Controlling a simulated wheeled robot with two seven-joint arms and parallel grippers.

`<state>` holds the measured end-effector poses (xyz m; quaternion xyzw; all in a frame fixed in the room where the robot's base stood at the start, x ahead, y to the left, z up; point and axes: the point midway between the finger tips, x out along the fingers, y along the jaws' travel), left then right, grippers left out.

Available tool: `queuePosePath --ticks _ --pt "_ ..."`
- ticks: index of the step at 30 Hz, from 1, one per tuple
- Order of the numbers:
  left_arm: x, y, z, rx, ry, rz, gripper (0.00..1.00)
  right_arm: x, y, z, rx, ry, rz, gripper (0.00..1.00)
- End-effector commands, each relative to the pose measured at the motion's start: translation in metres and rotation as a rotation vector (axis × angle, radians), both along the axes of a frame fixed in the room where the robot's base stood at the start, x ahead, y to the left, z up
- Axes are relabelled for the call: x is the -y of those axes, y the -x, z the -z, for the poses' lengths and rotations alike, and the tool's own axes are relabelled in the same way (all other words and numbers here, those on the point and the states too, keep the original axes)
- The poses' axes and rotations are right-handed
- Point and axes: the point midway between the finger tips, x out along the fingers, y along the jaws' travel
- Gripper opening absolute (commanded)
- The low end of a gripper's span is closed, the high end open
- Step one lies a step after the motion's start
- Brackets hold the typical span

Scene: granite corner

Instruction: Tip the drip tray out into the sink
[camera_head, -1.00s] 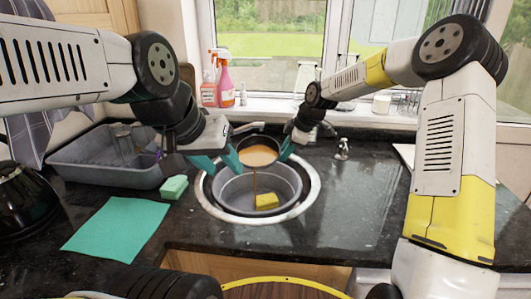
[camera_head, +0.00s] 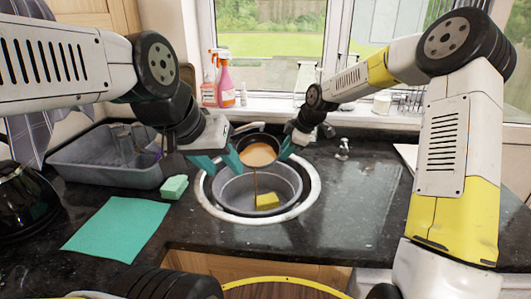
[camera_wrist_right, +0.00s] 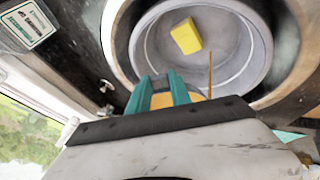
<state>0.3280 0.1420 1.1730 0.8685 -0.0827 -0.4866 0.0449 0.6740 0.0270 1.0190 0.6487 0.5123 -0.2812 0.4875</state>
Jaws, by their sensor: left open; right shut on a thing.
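The drip tray (camera_head: 257,155) is a round dark dish with brown liquid in it. It is held tilted above the sink (camera_head: 232,197), and a thin brown stream runs from it into the basin. My right gripper (camera_head: 286,150) is shut on its right side. My left gripper (camera_head: 226,160) is open at its left side; I cannot tell whether it touches. In the right wrist view, my right gripper's teal fingers (camera_wrist_right: 170,90) partly hide the tray, and the stream (camera_wrist_right: 210,72) falls beside them. A yellow sponge (camera_head: 267,201) lies in the basin.
A grey dish tub (camera_head: 110,172) stands left of the sink. A green sponge (camera_head: 174,187) and a teal cloth (camera_head: 117,228) lie on the dark counter. Spray bottles (camera_head: 225,87) stand on the sill behind. The counter right of the sink is mostly clear.

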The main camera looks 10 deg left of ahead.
Motion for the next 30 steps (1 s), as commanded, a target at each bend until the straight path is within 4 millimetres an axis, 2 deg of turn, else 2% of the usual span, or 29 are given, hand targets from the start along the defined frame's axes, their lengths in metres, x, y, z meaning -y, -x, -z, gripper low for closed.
queuePosePath --ticks 30 --pt "0.0000 0.0000 0.0000 0.000 0.000 0.000 0.44 -0.0004 0.0045 -0.0078 0.119 -0.001 0.001 0.00"
